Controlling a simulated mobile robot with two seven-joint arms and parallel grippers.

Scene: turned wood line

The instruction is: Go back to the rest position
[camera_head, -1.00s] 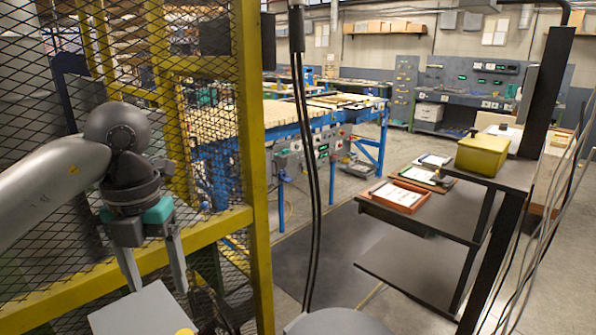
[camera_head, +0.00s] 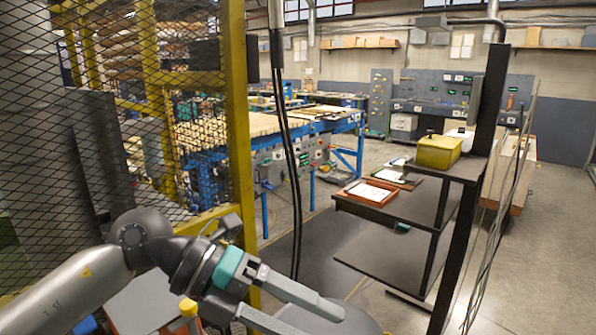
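My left gripper (camera_head: 312,322) shows at the bottom of the head view, its arm coming in from the lower left. Its two grey fingers point to the right and stand apart with nothing between them. The teal band (camera_head: 228,268) of the gripper is above a light grey flat surface (camera_head: 145,300) in the picture. My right arm and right gripper are not in the frame.
A yellow-framed mesh fence (camera_head: 240,150) stands close on the left. Dark cables (camera_head: 290,150) hang in the middle. At right, a dark shelf unit (camera_head: 390,262) holds a yellow box (camera_head: 437,152) and a red-framed tray (camera_head: 369,193). Open floor (camera_head: 355,160) lies beyond.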

